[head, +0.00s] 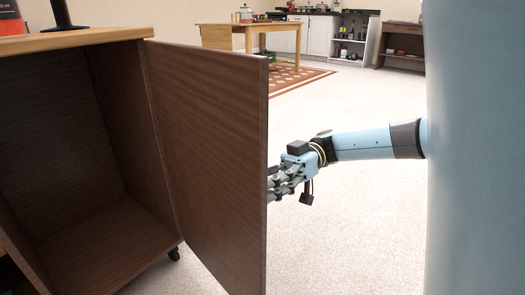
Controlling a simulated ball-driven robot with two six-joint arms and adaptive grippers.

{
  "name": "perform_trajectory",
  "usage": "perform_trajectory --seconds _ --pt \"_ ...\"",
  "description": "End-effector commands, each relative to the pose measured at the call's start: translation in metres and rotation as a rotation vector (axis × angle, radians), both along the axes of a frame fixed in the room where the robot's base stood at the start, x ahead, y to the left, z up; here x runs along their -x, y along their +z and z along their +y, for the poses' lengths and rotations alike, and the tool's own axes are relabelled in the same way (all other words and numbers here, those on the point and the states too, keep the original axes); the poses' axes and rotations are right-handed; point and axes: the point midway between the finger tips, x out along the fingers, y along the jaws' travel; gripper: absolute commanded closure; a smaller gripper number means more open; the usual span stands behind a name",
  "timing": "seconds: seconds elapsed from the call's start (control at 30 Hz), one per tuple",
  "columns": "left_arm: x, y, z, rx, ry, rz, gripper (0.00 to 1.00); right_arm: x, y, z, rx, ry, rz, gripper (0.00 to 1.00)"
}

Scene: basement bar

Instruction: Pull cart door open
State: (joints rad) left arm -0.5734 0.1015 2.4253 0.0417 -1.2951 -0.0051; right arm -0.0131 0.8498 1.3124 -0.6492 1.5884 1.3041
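The cart (70,41) stands at the left with a light wood top and a dark brown body. Its brown door (207,150) is swung well open, hinged beside the cart's right side wall, and shows the empty-looking inside. My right gripper (275,184) is at the door's free edge, on the far side of it. Its fingertips are partly hidden by the door, so I cannot tell whether they are open or touch it. My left gripper is not in view.
A bottle with an orange label (11,17) and a dark stand (62,14) are on the cart top. A caster (174,254) shows under the cart. A wooden table (247,31) stands on a patterned rug (297,77) farther back. The pale floor (345,240) right of the door is clear.

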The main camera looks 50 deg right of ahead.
Motion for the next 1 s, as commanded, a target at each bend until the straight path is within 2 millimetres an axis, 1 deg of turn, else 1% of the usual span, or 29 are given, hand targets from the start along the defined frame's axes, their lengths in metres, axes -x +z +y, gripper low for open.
perform_trajectory --seconds 0.03,0.17,0.27,0.37,0.6,0.7,0.83,1.0 --pt "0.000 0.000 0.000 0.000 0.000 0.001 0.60 0.005 -0.003 0.000 0.002 0.010 0.007 0.52" --pt "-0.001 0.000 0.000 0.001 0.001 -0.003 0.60 0.005 -0.003 0.000 0.002 0.010 0.008 0.52" --pt "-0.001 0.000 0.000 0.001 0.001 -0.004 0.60 0.006 -0.004 -0.006 0.003 0.008 0.010 0.52" --pt "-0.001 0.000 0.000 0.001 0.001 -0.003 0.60 0.007 -0.004 -0.021 0.003 0.006 0.010 0.52" --pt "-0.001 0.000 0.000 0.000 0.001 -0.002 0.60 0.014 -0.002 -0.075 0.002 -0.001 0.003 0.52" --pt "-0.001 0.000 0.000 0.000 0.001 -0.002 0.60 0.017 -0.001 -0.094 0.002 -0.001 0.003 0.52" --pt "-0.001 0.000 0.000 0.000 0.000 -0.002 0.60 0.019 -0.001 -0.108 0.002 0.000 0.001 0.52" --pt "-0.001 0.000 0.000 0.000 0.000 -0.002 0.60 0.021 -0.001 -0.116 -0.001 0.002 0.002 0.52"
